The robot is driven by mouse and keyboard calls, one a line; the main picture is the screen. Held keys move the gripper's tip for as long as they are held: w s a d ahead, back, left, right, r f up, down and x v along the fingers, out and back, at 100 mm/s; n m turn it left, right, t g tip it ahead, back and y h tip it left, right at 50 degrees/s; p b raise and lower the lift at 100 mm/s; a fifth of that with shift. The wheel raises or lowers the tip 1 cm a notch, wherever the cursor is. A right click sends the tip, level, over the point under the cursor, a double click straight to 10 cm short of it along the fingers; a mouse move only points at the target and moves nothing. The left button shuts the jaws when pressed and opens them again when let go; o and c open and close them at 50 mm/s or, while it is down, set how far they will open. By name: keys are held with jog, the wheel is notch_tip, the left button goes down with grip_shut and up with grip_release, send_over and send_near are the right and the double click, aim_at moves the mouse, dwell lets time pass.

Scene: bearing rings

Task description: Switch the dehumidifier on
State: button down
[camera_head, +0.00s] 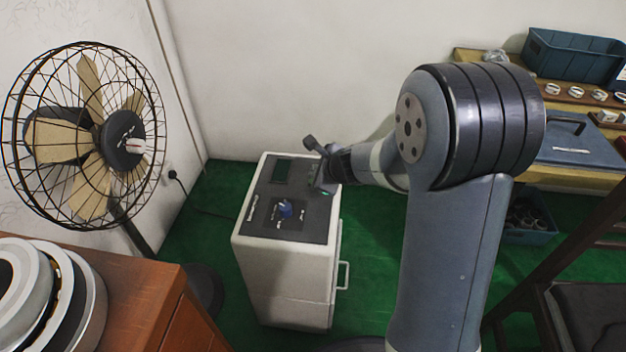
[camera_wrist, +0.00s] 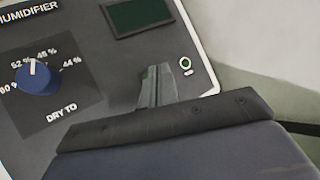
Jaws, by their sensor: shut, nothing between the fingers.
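The dehumidifier (camera_head: 285,275) is a white box on the green floor with a dark sloping top panel. Its panel carries a blue dial (camera_wrist: 38,78) marked with percentages and "DRY TO", and a dark green display (camera_wrist: 140,15). A small round button (camera_wrist: 185,62) with a pale ring and a green tint sits near the panel's right edge, with a small mark below it. In the head view a small green spot shows beside my gripper (camera_head: 317,187). My gripper is shut and empty over the panel's right side; its fingertips (camera_wrist: 156,82) appear just left of the button. Contact cannot be told.
A standing fan (camera_head: 90,135) is at the left, above a wooden cabinet (camera_head: 140,290) with stacked rings. A shelf with a blue crate (camera_head: 570,58), rings and a blue case (camera_head: 570,145) stands at the right. A dark chair (camera_head: 585,310) is at lower right.

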jog(key=shift+f, duration=0.15)
jog(key=shift+f+b, duration=0.3)
jog(key=shift+b, duration=0.2)
jog(key=shift+f, duration=0.15)
dwell(0.5)
jog(key=shift+r+p, duration=0.4)
jog(key=shift+r, duration=0.2)
notch_tip(320, 180, up, 6)
jog(key=p, duration=0.5)
jog(key=shift+p, duration=0.3)
jog(key=shift+f, duration=0.15)
dwell(0.9)
